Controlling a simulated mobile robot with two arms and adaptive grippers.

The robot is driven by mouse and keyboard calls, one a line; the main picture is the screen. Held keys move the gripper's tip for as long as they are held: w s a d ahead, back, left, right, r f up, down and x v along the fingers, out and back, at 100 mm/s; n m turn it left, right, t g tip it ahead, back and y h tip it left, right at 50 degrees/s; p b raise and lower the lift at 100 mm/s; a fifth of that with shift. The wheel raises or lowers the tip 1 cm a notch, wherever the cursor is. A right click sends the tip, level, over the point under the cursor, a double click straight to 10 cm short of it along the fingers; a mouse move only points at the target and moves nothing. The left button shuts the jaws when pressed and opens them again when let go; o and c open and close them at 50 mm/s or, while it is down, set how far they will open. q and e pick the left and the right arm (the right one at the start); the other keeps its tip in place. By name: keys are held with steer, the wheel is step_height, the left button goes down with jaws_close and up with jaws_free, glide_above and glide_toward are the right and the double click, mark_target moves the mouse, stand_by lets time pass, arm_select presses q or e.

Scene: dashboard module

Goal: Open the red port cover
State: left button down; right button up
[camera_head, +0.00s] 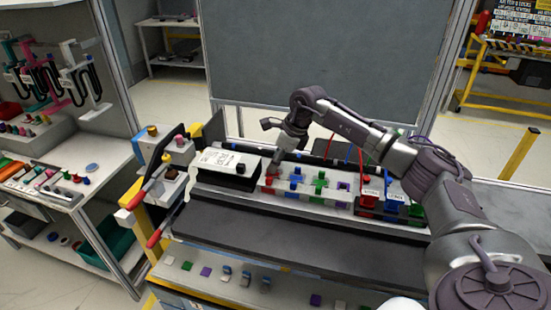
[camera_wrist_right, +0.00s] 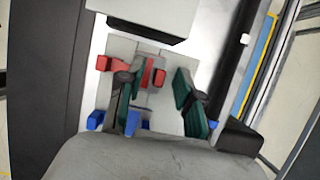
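The red port cover (camera_head: 270,183) sits at the left end of a row of coloured port covers on the dashboard module. In the right wrist view it is a red cross-shaped piece (camera_wrist_right: 148,74) on a light grey plate. My right gripper (camera_head: 275,166) is low, directly over the red cover. In the wrist view its green-padded fingers (camera_wrist_right: 155,88) are spread apart. The left-hand finger overlaps part of the red cover; the other is clear to its right. I cannot tell whether either finger touches it. My left gripper is not in view.
Blue (camera_head: 294,180), green (camera_head: 319,183) and purple covers stand to the right of the red one. A black-and-white box (camera_head: 228,167) stands close on the left. Red and blue connectors with cables are farther right. The dark ledge in front (camera_head: 290,238) is bare.

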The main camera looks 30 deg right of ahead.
steer(key=shift+f, duration=0.15)
jaws_close()
stand_by(0.4)
